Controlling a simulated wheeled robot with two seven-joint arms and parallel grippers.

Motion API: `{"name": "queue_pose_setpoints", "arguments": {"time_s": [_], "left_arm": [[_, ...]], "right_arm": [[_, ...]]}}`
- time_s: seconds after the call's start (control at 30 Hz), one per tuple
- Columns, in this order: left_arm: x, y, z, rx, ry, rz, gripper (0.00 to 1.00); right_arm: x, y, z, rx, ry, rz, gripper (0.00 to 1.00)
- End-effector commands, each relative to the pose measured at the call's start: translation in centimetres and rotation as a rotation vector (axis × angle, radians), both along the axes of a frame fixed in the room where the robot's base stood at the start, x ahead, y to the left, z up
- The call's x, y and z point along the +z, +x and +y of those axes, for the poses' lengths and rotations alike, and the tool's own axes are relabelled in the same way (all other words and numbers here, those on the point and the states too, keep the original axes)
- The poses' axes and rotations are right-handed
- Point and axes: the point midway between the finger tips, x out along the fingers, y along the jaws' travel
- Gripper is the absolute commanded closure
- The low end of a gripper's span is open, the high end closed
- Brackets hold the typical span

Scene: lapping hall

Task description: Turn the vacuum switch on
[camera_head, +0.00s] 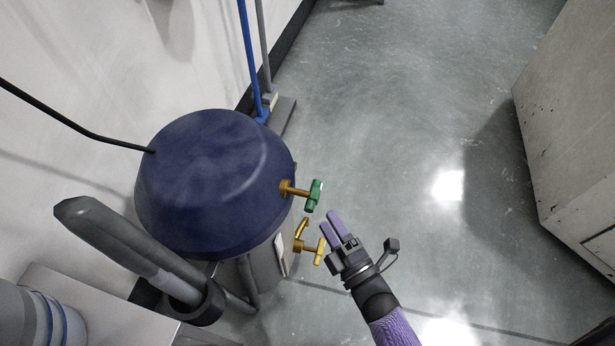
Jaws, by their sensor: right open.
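A large dark blue rounded vessel (210,165) stands at the left against the white wall. On its right side is a brass valve with a green handle (314,195). Below that is a brass fitting with a yellow T-shaped handle (319,252). I cannot tell which part, if any, is the vacuum switch. My right gripper (335,220) has purple fingers and comes up from the lower right. It is open with a narrow gap and holds nothing. Its fingertips are just right of the two handles, apparently apart from them. My left gripper is out of view.
A thick grey pipe (120,245) crosses the lower left, near a grey cylinder (22,318). A blue pole (250,60) stands behind the vessel. A worn pale cabinet (570,130) is at the right. The grey floor (400,110) between is clear.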

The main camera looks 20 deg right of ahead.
Motion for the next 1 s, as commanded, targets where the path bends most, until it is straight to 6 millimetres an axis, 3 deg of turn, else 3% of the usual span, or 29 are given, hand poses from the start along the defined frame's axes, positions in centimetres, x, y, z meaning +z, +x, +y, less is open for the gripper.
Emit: {"name": "queue_pose_setpoints", "arguments": {"time_s": [0.1,0.3,0.63,0.93,1.0], "left_arm": [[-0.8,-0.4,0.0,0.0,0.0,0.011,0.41],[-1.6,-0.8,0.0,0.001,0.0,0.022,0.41],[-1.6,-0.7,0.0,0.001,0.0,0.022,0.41],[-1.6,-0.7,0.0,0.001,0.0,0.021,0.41],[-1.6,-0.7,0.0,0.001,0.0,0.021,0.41]], "right_arm": [[0.1,2.9,0.5,0.001,0.001,-0.001,0.37],[0.6,6.5,1.2,0.001,0.002,0.002,0.37],[1.0,7.3,1.3,0.0,0.003,0.003,0.37],[1.0,7.3,1.3,0.0,0.002,0.004,0.99],[1.0,7.3,1.3,0.0,0.002,0.004,1.0]]}}
